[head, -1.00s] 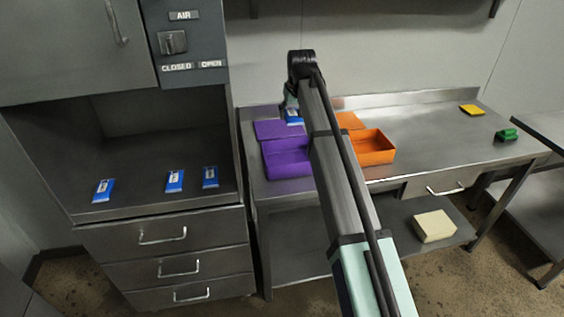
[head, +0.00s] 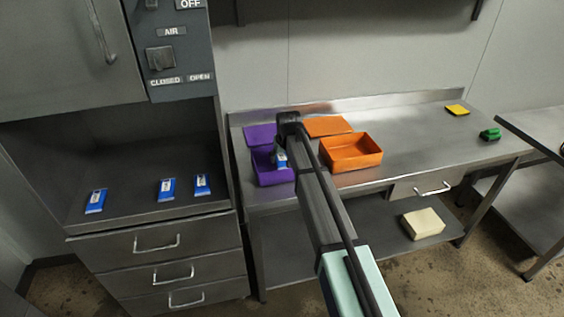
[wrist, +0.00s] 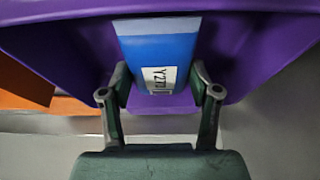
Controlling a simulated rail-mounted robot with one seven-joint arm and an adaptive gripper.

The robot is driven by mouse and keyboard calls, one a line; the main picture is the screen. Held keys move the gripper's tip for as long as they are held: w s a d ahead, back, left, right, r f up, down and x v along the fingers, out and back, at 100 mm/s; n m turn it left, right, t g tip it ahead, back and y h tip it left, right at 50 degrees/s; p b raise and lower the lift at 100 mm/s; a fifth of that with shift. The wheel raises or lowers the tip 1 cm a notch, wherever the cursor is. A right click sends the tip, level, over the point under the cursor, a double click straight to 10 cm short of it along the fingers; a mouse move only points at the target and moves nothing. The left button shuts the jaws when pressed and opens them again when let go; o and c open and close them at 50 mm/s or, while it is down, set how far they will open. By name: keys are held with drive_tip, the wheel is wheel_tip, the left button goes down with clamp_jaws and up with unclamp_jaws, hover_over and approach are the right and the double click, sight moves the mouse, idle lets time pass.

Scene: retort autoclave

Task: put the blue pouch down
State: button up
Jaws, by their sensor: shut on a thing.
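The blue pouch (wrist: 158,55), with a white end and a white label, is between the fingers of my gripper (wrist: 160,92) in the wrist view. My gripper is shut on it. In the head view the held pouch (head: 281,158) is at the open purple box (head: 273,179), partly hidden by my arm. In the wrist view the purple box (wrist: 60,60) surrounds the pouch on the far side and both flanks. I cannot tell whether the pouch touches the box floor.
A purple lid (head: 260,135) lies behind the purple box. An orange box (head: 352,164) and orange lid (head: 327,126) are to the right. Three blue pouches, one of them here (head: 166,189), lie on the left shelf. Yellow (head: 457,110) and green (head: 490,134) items lie far right.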

sight(283, 159)
drive_tip(key=shift+f, duration=1.45)
drive_tip(key=shift+f, duration=0.15)
drive_tip(key=o, duration=1.3)
drive_tip(key=b+v, duration=0.2)
drive_tip(key=v, duration=1)
